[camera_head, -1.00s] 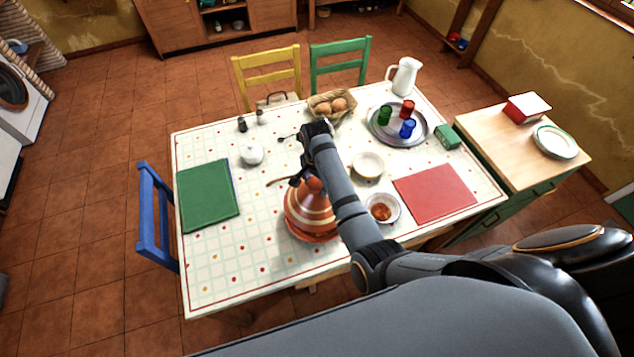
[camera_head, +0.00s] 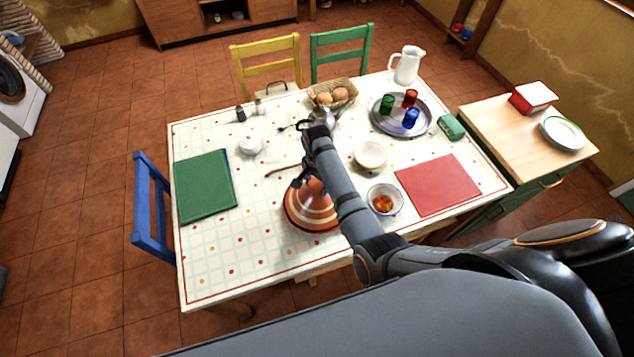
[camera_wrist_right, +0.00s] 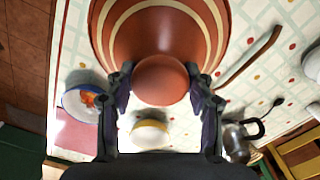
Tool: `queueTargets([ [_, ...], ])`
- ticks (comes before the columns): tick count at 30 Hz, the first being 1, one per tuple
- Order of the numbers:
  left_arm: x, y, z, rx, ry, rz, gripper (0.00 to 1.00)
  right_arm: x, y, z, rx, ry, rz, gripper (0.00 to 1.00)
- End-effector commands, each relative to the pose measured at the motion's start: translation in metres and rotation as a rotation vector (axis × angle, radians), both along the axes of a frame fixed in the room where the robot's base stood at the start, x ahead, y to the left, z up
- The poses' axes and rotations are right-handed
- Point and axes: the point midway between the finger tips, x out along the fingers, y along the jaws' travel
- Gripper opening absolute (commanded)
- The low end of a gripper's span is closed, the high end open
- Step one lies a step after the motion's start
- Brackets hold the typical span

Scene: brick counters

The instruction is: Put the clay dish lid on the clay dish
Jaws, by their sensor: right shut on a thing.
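The clay dish lid (camera_head: 312,211) is a terracotta cone with cream stripes, standing upright at the front middle of the table. My right gripper (camera_head: 306,182) is at its top, partly behind my arm. In the right wrist view the round knob of the lid (camera_wrist_right: 160,80) sits between the two fingers of my right gripper (camera_wrist_right: 161,84), which is shut on it. The clay dish cannot be told apart below the lid, so I cannot tell whether the lid touches it. My left gripper is out of view.
A bowl of red food (camera_head: 384,201) and a cream bowl (camera_head: 370,156) stand right of the lid. A wooden spoon (camera_head: 282,171) and metal pot (camera_head: 322,116) lie behind. The front left tabletop is clear.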

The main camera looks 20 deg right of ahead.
Motion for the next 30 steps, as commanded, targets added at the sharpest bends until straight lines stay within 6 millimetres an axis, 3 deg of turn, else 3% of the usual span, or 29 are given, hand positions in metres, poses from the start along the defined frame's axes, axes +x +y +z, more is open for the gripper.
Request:
queueTargets([
  [30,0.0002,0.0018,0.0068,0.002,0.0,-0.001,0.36,0.0005,0.0001,-0.0007,0.001,-0.003,0.0,0.0],
])
